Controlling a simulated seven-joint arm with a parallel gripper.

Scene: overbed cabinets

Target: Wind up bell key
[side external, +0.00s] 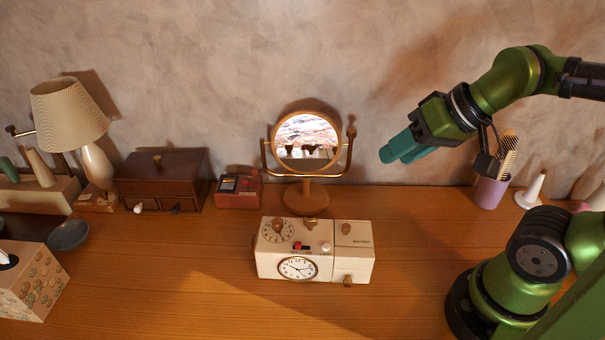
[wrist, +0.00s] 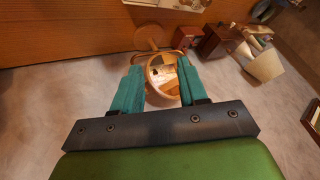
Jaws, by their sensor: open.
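A cream clock box (side external: 315,250) stands on the wooden table in the side external view. A round clock face (side external: 298,268) is on its front, and a second dial (side external: 279,230) is on its top left. Small brass and wooden knobs stand on its top, among them one knob (side external: 310,221) at the back; I cannot tell which one is the bell key. My gripper (side external: 391,156) is open and empty, above and to the right of the box, apart from it. Its teal fingers (wrist: 157,92) show spread in the wrist view.
A round mirror (side external: 307,142) on a wooden stand is behind the box. A red box (side external: 239,190), a drawer chest (side external: 162,180) and a lamp (side external: 70,113) stand left. A purple cup (side external: 489,191) is at right. The table in front of the clock box is clear.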

